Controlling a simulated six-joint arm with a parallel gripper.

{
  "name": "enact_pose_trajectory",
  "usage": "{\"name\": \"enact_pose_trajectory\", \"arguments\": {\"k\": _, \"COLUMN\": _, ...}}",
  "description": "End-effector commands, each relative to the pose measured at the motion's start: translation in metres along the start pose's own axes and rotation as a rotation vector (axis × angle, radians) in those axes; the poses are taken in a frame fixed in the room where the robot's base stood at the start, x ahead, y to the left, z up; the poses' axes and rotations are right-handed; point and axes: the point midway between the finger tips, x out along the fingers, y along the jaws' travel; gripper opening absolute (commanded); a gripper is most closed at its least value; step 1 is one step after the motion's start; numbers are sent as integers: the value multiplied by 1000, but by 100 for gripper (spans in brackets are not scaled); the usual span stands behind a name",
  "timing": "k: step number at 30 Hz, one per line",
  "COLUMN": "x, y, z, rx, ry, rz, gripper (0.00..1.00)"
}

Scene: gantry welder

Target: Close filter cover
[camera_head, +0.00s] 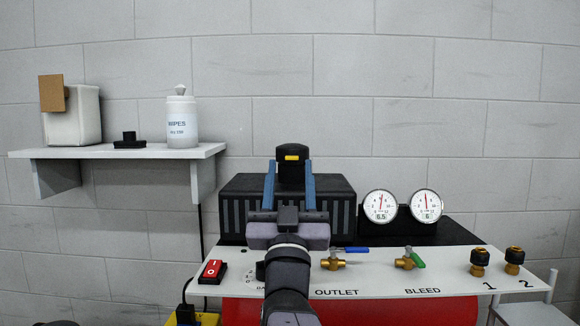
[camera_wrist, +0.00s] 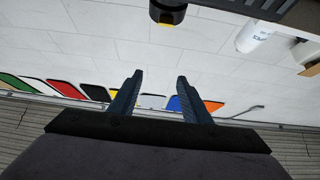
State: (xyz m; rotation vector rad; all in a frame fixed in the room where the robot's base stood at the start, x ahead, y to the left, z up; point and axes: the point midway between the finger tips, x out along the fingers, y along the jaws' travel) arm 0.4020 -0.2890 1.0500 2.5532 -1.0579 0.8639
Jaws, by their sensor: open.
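A black, round-topped cap with a yellow label (camera_head: 291,152), which looks like the filter cover, stands up at the top of the black ribbed compressor housing (camera_head: 240,188). I cannot tell whether the cover is open or closed. In the wrist view the cap (camera_wrist: 167,13) is at the top edge, partly cut off, beyond my fingertips and apart from them. My gripper (camera_head: 290,164) is open, with its two blue fingers on either side of the cap in the head view. In the wrist view my gripper (camera_wrist: 160,76) has nothing between its fingers. My wrist hides part of the housing front.
Two gauges (camera_head: 402,206) stand right of the housing. The white panel (camera_head: 455,282) in front carries a red switch (camera_head: 212,270), a blue-handled valve (camera_head: 333,260), a green-handled valve (camera_head: 410,258) and brass fittings. A shelf (camera_head: 120,152) at left holds a wipes bottle (camera_head: 182,122).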

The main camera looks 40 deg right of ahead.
Motion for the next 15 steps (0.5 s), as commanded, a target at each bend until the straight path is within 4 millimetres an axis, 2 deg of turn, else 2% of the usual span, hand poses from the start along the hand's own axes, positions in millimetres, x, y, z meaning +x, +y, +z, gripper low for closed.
{"name": "enact_pose_trajectory", "arguments": {"k": 2, "x": -1, "y": 0, "z": -5, "rx": 0, "ry": 1, "rz": 0, "gripper": 44}}
{"name": "enact_pose_trajectory", "arguments": {"k": 15, "x": -6, "y": 0, "z": -4, "rx": 0, "ry": 1, "rz": 0, "gripper": 44}}
